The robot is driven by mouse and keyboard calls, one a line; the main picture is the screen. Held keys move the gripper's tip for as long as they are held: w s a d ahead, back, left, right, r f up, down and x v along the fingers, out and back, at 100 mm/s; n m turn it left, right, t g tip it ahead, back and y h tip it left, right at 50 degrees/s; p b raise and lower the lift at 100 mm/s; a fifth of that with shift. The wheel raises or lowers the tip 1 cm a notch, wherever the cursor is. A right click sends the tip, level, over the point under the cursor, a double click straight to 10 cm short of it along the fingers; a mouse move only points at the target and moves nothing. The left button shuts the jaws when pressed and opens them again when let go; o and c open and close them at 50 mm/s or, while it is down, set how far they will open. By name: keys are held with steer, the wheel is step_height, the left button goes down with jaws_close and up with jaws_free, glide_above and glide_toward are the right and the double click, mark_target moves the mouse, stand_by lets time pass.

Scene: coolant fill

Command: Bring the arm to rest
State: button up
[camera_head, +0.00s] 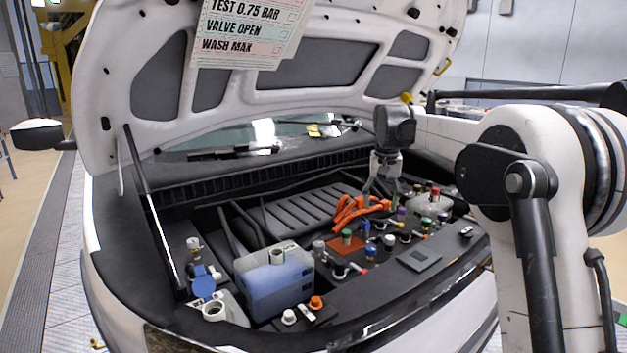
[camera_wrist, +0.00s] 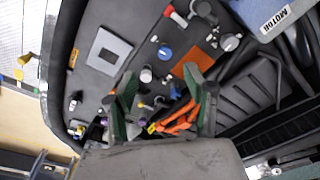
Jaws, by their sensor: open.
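My gripper (camera_head: 381,188) hangs from the arm over the right half of the open engine bay. In the wrist view its two dark green fingers (camera_wrist: 160,76) are spread apart, with nothing clamped between them. An orange part (camera_head: 360,210) lies below and beside the gripper in the head view. It also shows between the fingers in the wrist view (camera_wrist: 180,118); I cannot tell whether they touch it. A translucent tank with blue liquid (camera_head: 272,287) stands at the front of the bay, apart from the gripper.
The raised hood (camera_head: 222,85) arches over the bay, with a prop rod (camera_head: 153,205) on the left. Several coloured caps and knobs crowd the bay's right side. A blue cap (camera_head: 203,287) and an orange cap (camera_head: 316,302) sit near the tank. A hanging sign (camera_head: 243,28) shows at the top.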

steer(key=s+r+t, duration=0.1)
steer(key=s+r, duration=0.2)
steer(key=s, duration=0.8)
steer(key=s+r+t, duration=0.2)
steer(key=s+r, duration=0.1)
steer(key=s, duration=0.9)
steer(key=s+f+t, duration=0.1)
steer(key=s+f, duration=0.4)
steer(key=s, duration=0.6)
steer(key=s+f+n+t, duration=0.1)
steer(key=s+f, duration=0.5)
steer(key=s, duration=0.6)
steer(key=shift+f+n+t, duration=0.3)
steer(key=shift+t, duration=0.1)
steer(key=shift+o, duration=0.4)
